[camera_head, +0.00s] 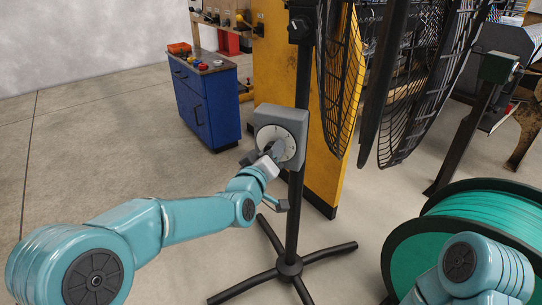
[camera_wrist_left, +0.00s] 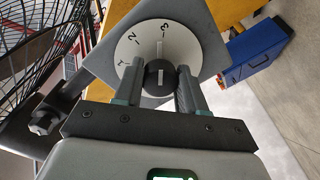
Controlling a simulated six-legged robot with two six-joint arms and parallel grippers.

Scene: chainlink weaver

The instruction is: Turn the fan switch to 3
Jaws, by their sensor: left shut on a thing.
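The fan switch is a grey box (camera_head: 289,122) on the fan's black pole, with a round white dial. In the left wrist view the dial (camera_wrist_left: 185,42) shows the marks 1, 2 and 3 and a black knob (camera_wrist_left: 159,86) at its centre. The white line on the knob points up in the picture, roughly toward the 3. My left gripper (camera_head: 272,153) is at the dial. Its two fingers (camera_wrist_left: 160,84) stand on either side of the knob, shut on it. My right gripper is not in view; only part of that arm shows at the lower right.
A green cable reel (camera_head: 480,214) is at the right, a blue cabinet (camera_head: 208,108) at the back left. The left floor is clear.

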